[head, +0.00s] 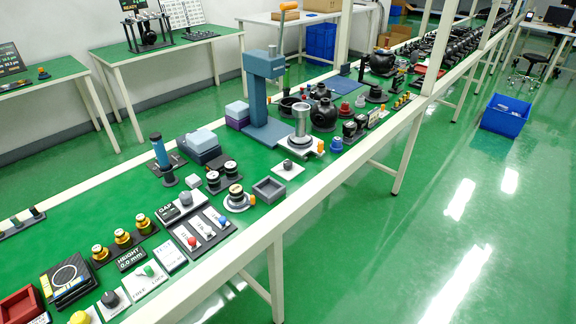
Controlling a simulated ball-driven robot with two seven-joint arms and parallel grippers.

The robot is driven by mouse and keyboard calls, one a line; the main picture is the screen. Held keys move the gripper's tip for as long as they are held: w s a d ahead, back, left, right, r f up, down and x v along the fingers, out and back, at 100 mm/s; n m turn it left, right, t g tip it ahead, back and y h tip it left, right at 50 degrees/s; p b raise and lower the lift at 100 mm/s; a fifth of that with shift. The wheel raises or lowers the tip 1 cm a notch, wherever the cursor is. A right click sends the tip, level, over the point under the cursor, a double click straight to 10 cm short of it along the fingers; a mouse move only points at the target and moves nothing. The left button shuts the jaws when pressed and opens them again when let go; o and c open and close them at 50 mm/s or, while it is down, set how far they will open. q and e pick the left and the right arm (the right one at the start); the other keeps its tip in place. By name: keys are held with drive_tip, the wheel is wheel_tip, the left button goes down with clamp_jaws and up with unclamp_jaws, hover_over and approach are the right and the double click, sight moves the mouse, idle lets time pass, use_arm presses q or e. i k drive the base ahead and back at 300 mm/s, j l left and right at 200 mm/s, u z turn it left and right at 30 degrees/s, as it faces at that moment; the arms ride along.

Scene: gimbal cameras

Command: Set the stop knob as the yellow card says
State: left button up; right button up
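Several knobs stand on the long green bench, and I cannot tell which is the stop knob. A dark knob (110,299) sits on a white plate at the front left. A green knob (148,271) sits on a plate that seems to read FREE and LOCK. A grey knob (186,198) is beside a GAP label, and another dark knob (287,165) is on a white plate farther along. A pale card (170,256) lies near the green knob, its text too small to read. I cannot make out a yellow card. Neither gripper is in view.
The green bench (85,200) is crowded along its front edge. A blue-grey press (262,90) stands in the middle. A HEIGHT display (131,258) reads 0.0 mm. A slider panel (203,231) is nearby. A blue bin (505,115) stands on open green floor.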

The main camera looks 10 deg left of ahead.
sight(287, 164)
drive_tip(key=i+l+u, duration=0.2)
drive_tip(key=i+l, duration=0.15)
drive_tip(key=l, duration=0.3)
drive_tip(key=i+l, duration=0.15)
drive_tip(key=l, duration=0.15)
drive_tip(key=i+l+u, duration=0.15)
drive_tip(key=l, duration=0.2)
drive_tip(key=i+l+u, duration=0.1)
drive_tip(key=l, duration=0.25)
drive_tip(key=i+l+u, duration=0.1)
drive_tip(key=l, duration=0.25)
drive_tip(key=i, duration=0.05)
